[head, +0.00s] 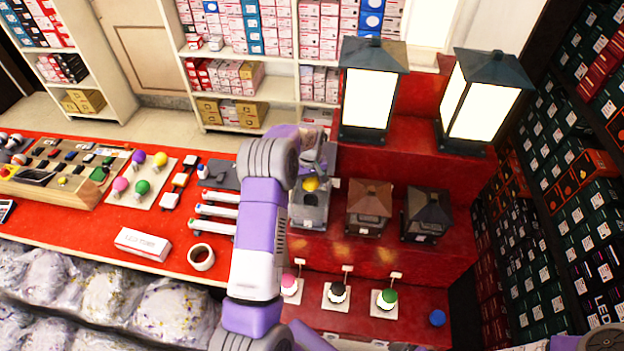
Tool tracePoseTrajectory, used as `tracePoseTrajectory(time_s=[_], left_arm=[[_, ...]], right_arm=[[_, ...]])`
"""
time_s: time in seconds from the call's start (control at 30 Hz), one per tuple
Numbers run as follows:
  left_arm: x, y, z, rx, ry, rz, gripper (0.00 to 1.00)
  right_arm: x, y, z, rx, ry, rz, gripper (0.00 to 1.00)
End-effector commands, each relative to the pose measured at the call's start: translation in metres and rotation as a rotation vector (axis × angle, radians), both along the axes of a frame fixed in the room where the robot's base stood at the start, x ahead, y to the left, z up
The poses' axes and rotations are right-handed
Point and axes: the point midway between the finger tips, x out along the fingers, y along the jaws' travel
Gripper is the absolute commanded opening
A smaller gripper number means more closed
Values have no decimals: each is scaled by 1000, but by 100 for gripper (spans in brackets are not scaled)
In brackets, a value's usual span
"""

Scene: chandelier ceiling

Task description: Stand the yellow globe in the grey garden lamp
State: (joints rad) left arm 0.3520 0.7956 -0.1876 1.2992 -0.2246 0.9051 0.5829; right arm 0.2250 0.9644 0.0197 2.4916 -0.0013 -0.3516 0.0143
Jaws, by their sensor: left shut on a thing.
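The yellow globe (311,185) is held at the end of my left gripper (312,176), which is shut on it. The globe is over the grey garden lamp (308,216), an open-topped lamp on the red stepped stand. I cannot tell whether the globe touches the lamp. My left arm and gripper hide part of the lamp's back and left side. My right gripper is not in view.
Close to the right stand a brown-roofed lamp (369,205) and a dark-roofed lamp (427,213). Two tall lit lanterns (368,98) (478,105) stand on the higher step. Globes on white cards (337,296) sit below. Another yellow globe (160,158) lies on the left counter.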

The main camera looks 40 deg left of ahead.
Motion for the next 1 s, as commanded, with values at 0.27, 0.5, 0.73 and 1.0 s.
tracePoseTrajectory(time_s=[0.27,0.5,0.73,1.0], left_arm=[[0,0,-30,0,1,-1,36],[0,0,-50,0,0,-1,36],[0,0,-54,1,-1,-1,36],[0,0,-54,0,0,-1,36]], right_arm=[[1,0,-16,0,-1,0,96],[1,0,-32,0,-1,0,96],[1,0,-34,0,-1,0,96],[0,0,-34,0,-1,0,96]])
